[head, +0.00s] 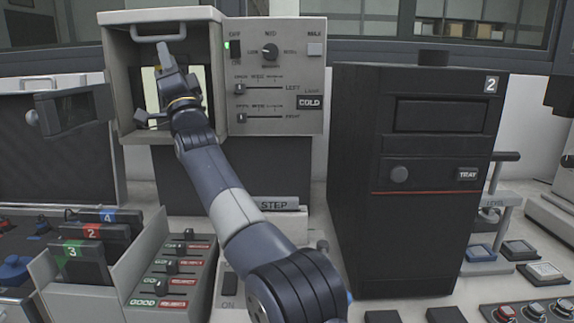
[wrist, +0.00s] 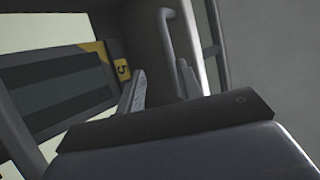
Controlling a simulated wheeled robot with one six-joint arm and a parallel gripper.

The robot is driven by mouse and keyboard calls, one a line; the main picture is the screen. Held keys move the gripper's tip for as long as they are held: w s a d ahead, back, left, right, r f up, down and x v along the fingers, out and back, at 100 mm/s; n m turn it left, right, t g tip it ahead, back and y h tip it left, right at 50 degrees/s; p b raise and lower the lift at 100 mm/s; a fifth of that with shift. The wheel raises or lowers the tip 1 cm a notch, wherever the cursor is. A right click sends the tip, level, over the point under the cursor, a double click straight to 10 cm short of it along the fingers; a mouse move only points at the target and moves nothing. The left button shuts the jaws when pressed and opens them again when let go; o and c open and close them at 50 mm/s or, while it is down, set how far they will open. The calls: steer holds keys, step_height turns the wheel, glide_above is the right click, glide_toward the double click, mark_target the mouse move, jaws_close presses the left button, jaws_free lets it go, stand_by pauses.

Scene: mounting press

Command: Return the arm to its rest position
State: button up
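My arm reaches from the lower middle of the head view into the open chamber of the grey press (head: 120,62). My gripper (head: 153,88) is at the chamber opening, in front of a pale lit panel. In the wrist view its two fingers (wrist: 162,84) stand apart with nothing seen between them. A dark cassette with yellow corners and the number 5 (wrist: 60,92) lies left of the fingers in the wrist view, apart from them as far as I can tell. My arm hides part of the chamber in the head view.
A control panel (head: 272,75) with knob and sliders adjoins the chamber on the right. A tall black unit marked 2 (head: 420,235) stands right of my arm. A rack with numbered cassettes (head: 85,248) and a slider panel stand lower left. A grey door handle (wrist: 171,35) is close beyond the fingers.

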mark_target(158, 25)
steer(key=shift+p+x, duration=1.85)
steer(key=shift+x, duration=0.1)
steer(key=shift+f, duration=0.15)
steer(key=shift+b+v, duration=3.9)
steer(key=shift+v, duration=1.4)
steer(key=p+x, duration=0.8)
steer(key=x, duration=0.3)
steer(key=shift+s+r, duration=0.15)
steer(key=shift+r, duration=0.05)
steer(key=shift+d+m+h, duration=0.1)
steer(key=shift+m+h, duration=0.2)
